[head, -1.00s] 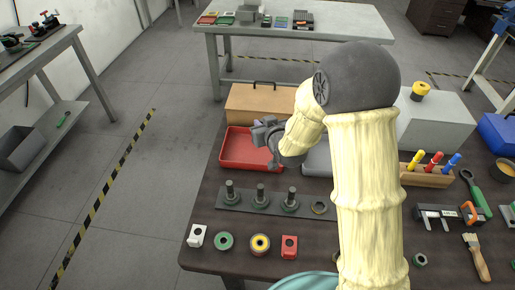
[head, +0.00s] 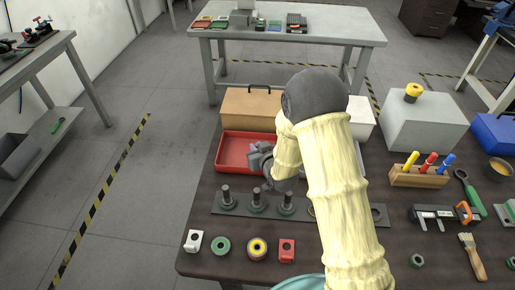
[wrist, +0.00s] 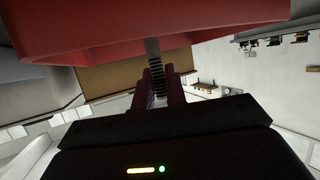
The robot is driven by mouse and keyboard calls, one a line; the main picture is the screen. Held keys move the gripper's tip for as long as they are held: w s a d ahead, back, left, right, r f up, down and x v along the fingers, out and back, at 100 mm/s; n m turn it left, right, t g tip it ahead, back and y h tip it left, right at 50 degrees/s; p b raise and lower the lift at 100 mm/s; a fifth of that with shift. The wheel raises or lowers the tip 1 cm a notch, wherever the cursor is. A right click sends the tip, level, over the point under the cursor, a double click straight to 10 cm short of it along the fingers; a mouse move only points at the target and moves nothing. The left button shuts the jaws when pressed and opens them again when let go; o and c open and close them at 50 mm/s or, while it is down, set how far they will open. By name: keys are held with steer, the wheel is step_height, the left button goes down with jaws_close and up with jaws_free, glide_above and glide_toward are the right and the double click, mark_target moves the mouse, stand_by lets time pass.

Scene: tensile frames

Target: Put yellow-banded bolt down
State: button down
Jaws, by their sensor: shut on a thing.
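My gripper (head: 262,160) is near the front right corner of the red tray (head: 229,146) in the head view. In the wrist view its fingers (wrist: 158,85) are shut on a narrow grey shank, which I take for the bolt (wrist: 152,50). No yellow band shows on it, and its ends are hidden. In the head view the held bolt cannot be made out. A dark strip (head: 336,215) with several round places lies in front of the tray. Three dark bolts (head: 227,199) stand upright on its left part; my arm covers part of its right side.
A white block (head: 193,240), green ring (head: 221,246), yellow-ringed piece (head: 257,248) and red block (head: 287,250) line the front edge. A tan box (head: 248,108) stands behind the tray. A wooden holder (head: 418,178), clamp (head: 445,214) and brush (head: 471,255) are at the right.

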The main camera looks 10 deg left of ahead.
steer(key=shift+f, duration=0.2)
steer(key=shift+f, duration=0.15)
steer(key=c, duration=1.4)
jaws_free()
steer(key=shift+c, duration=0.2)
steer(key=shift+s+d+r, duration=0.1)
steer(key=shift+r, duration=0.15)
steer(key=p+v, duration=0.1)
steer(key=v, duration=1)
steer(key=shift+s+d, duration=0.2)
steer(key=shift+s, duration=0.15)
steer(key=shift+w+d+r, duration=0.1)
